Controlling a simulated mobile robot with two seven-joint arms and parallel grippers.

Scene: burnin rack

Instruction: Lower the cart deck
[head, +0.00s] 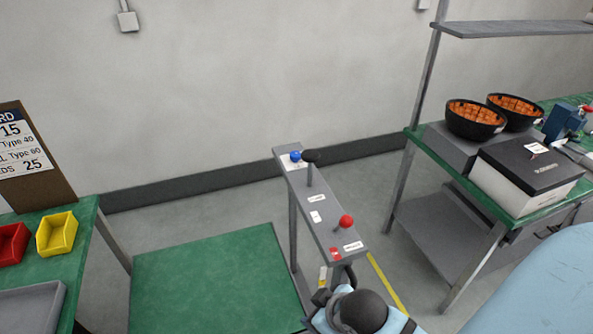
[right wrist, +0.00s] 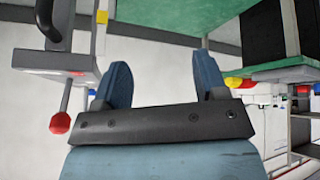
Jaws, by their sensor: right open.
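The cart's green deck (head: 205,280) lies low at the left of a narrow grey control panel (head: 325,215). My left gripper is out of view.
A green table (head: 75,270) with yellow and red bins stands at the left. At the right, a green bench (head: 450,170) holds black bowls and a box. A black handle (right wrist: 45,20) is on the cart near my gripper.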

